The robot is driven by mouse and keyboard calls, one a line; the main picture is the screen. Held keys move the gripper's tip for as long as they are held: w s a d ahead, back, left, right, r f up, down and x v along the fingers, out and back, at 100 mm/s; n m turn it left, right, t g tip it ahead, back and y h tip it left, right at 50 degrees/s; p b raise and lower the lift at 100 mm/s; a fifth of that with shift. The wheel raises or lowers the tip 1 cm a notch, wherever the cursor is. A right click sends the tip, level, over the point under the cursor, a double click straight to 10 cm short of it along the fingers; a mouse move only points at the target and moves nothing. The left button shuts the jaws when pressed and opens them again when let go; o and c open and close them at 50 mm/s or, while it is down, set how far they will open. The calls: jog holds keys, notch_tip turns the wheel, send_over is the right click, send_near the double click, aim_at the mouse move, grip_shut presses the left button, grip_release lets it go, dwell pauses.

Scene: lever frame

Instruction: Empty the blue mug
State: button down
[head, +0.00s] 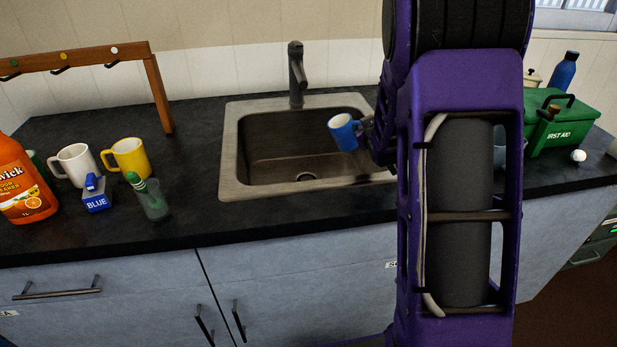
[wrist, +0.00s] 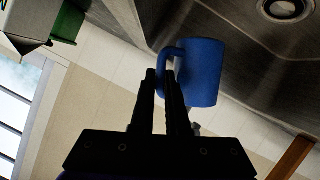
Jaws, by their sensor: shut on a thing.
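The blue mug (head: 344,134) is held above the sink basin, near its right side, and looks tilted to the left. Its pale mouth faces up and left in the head view; I cannot tell what is inside. In the wrist view the mug (wrist: 206,72) hangs beside my gripper (wrist: 163,76), whose fingers are shut on its handle (wrist: 168,55). In the head view my purple arm hides most of the gripper. The sink (head: 228,165) is set in the dark counter, and its drain (wrist: 283,8) shows in the wrist view.
A tap (head: 296,75) stands behind the basin. On the left are an orange bottle (head: 22,185), a white mug (head: 76,165), a yellow mug (head: 130,158), a block labelled BLUE (head: 96,200) and a clear cup (head: 153,202). A green first aid box (head: 560,125) stands right.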

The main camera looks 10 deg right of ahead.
aim_at(338, 132)
jog(key=a+n+h+p, duration=0.1)
jog(key=a, duration=0.1)
jog(key=a+n+p, duration=0.1)
jog(key=a+p, duration=0.1)
jog(key=shift+w+n+h, duration=0.2)
jog(key=shift+n+h, duration=0.1)
jog(key=shift+h, duration=0.1)
jog(key=shift+a+f+n+h+p, duration=0.2)
jog(key=shift+n+h+p, duration=0.1)
jog(key=shift+n+p, duration=0.15)
jog(key=shift+a+f+n+t+h+p, duration=0.2)
jog(key=shift+a+n+t+h+p, duration=0.15)
jog(key=shift+n+p, duration=0.2)
jog(key=shift+a+f+n+h, duration=0.15)
jog(key=shift+a+n+h, duration=0.1)
jog(key=shift+n, duration=0.05)
jog(key=shift+a, duration=0.15)
jog(key=shift+a, duration=0.1)
jog(key=shift+a+f+n+p, duration=0.15)
jog(key=shift+a+n+p, duration=0.2)
jog(key=shift+a, duration=0.2)
